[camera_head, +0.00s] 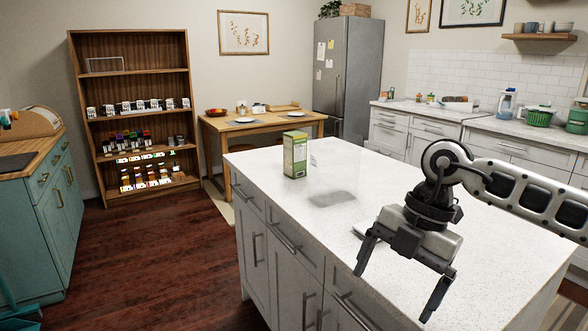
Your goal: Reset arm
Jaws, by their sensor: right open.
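My right gripper (396,287) is open and empty. It hangs above the near right part of the white island counter, its arm (520,188) coming in from the right edge. Its two dark fingers are spread apart and point down and toward me. My left gripper is not in view. A green and white carton (295,155) stands upright on the far left part of the island, well away from the right gripper.
The island countertop (250,170) is mostly clear. A wooden shelf (130,65) with several rows of small goods stands at the back left. A wooden table (213,125), fridge (350,65) and teal cabinet (30,225) stand around. Dark wood floor (140,265) is open to the left.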

